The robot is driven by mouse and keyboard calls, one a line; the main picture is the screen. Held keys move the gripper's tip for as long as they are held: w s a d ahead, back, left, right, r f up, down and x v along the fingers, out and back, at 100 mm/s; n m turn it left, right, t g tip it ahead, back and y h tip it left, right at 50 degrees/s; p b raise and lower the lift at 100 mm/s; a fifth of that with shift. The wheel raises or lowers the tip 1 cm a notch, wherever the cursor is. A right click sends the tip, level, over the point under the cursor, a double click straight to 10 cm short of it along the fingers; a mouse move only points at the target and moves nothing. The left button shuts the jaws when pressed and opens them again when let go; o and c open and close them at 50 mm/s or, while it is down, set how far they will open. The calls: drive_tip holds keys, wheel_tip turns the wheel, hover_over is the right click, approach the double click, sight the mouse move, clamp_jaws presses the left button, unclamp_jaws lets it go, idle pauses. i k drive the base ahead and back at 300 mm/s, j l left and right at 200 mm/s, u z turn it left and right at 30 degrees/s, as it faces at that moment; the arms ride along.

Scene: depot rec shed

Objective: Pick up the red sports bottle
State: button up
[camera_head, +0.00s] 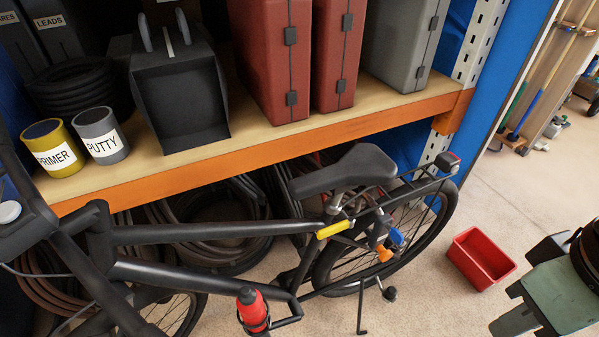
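The red sports bottle (252,309) is at the bottom of the view, left of centre. It has a dark cap and stands slightly tilted in a dark holder on the frame of a black bicycle (200,281). Its lower part is partly hidden by the holder and the bottom picture edge.
The bicycle stands before an orange-edged shelf (290,138) bearing red cases (274,60), a grey case (404,40), and cans labelled PRIMER (55,158) and PUTTY (106,146). Coiled hoses lie beneath.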

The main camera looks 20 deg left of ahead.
sight(249, 301)
drive_tip(key=k+j+u, duration=0.1)
drive_tip(key=u, duration=0.3)
drive_tip(key=k+j+u, duration=0.1)
drive_tip(key=j+u, duration=0.4)
drive_tip(key=u, duration=0.3)
drive_tip(key=k+j+z, duration=0.1)
drive_tip(key=z, duration=0.2)
drive_tip(key=k+z, duration=0.3)
drive_tip(key=i+j, duration=0.05)
